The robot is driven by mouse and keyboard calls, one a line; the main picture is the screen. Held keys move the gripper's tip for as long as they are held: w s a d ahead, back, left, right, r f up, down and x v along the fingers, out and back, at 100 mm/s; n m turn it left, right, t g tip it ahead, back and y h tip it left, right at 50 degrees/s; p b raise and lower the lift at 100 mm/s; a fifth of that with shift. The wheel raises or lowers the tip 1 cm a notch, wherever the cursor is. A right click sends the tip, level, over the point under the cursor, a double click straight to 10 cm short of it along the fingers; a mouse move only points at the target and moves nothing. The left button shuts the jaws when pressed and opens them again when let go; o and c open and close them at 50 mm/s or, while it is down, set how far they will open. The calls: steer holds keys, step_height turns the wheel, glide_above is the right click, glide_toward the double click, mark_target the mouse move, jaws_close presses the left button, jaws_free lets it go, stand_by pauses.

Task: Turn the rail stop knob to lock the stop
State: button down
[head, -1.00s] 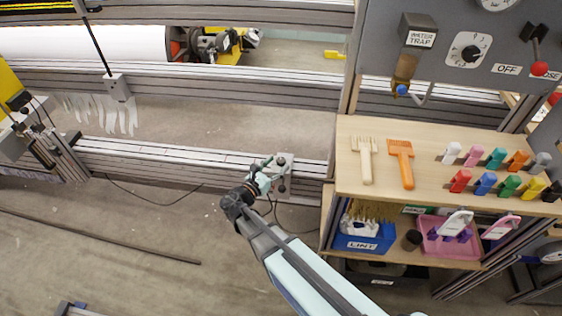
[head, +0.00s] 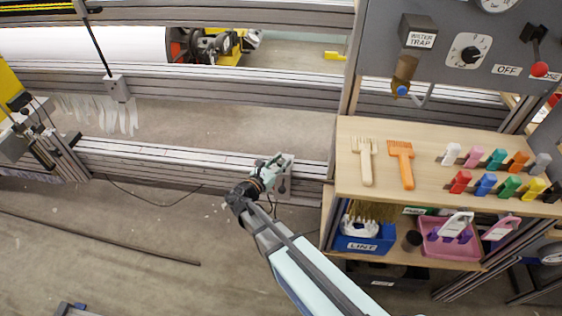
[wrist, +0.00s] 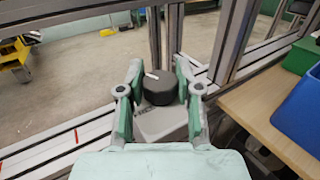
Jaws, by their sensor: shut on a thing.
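The rail stop knob (wrist: 160,90) is a dark round knob with a white mark on top, seen in the wrist view. It sits on a light grey stop block (wrist: 158,124) on the rail. My gripper (wrist: 157,80) has its two pale green fingers on either side of the knob and is shut on it. In the head view my gripper (head: 275,166) is at the right end of the lower rail (head: 180,156) and hides the knob there.
An upright post rises behind the knob.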

steer(key=m+g+h+p, duration=0.2)
steer(key=p, duration=0.1)
steer(key=shift+w+a+r+g+h, duration=0.2)
steer(key=shift+w+g+h, duration=0.1)
steer(key=shift+h, duration=0.1)
steer(key=shift+d+m+g+h+p, duration=0.1)
steer(key=shift+m+g+h+p, duration=0.6)
steer(key=shift+m+g, duration=0.2)
steer(key=shift+s+d+f+m+g, duration=0.1)
steer(key=shift+s+f+m+g, duration=0.1)
steer(key=shift+m+g, duration=0.15)
steer(key=c, duration=0.7)
jaws_free()
steer(key=shift+c, duration=0.2)
steer(key=shift+s, duration=0.1)
steer(key=v, duration=1.2)
steer(key=shift+f, duration=0.2)
